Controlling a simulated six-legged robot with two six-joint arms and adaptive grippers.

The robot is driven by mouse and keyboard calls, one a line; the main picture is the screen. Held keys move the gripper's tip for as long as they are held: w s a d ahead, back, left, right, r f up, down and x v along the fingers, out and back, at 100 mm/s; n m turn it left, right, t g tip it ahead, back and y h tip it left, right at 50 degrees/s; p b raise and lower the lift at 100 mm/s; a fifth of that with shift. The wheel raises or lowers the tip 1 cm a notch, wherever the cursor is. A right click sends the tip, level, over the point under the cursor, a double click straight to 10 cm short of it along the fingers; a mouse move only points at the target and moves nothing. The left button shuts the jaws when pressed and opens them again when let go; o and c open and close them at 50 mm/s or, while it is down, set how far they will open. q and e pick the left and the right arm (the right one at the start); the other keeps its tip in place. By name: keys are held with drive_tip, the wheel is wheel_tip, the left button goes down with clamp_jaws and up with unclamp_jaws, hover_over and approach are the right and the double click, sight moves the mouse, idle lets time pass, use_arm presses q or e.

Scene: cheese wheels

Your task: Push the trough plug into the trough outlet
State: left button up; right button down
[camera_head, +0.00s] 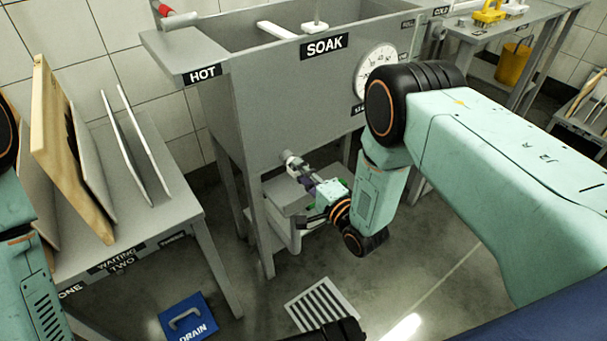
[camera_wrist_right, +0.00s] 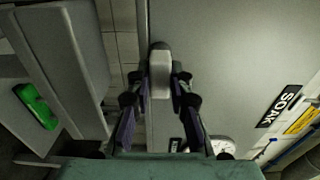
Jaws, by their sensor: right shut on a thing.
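The soak trough (camera_head: 270,110) is a grey tank on legs, labelled SOAK. My right gripper (camera_head: 300,172) is at the lower part of its front wall. In the right wrist view my right gripper (camera_wrist_right: 158,92) is shut on a pale grey block with a dark rounded end, the trough plug (camera_wrist_right: 160,75). In the head view a pale round piece (camera_head: 291,158) shows at the trough wall just ahead of the fingers; I cannot tell whether it is the plug or the outlet. The outlet is not clearly visible, so I cannot tell whether the plug is in it. My left gripper is out of view.
A rack table (camera_head: 185,215) with upright boards stands left. A blue DRAIN plate (camera_head: 188,318) and a floor grate (camera_head: 322,304) lie below. A dial (camera_head: 376,68) is on the trough front. A green object (camera_wrist_right: 37,106) lies on a surface below the trough.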

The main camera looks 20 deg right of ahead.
drive_tip(key=shift+w+a, duration=0.1)
drive_tip(key=shift+w, duration=0.2)
drive_tip(key=c, duration=1.1)
unclamp_jaws()
drive_tip(key=shift+c, duration=0.2)
drive_tip(key=shift+s, duration=0.1)
drive_tip(key=v, duration=1.1)
drive_tip(key=shift+s, duration=0.4)
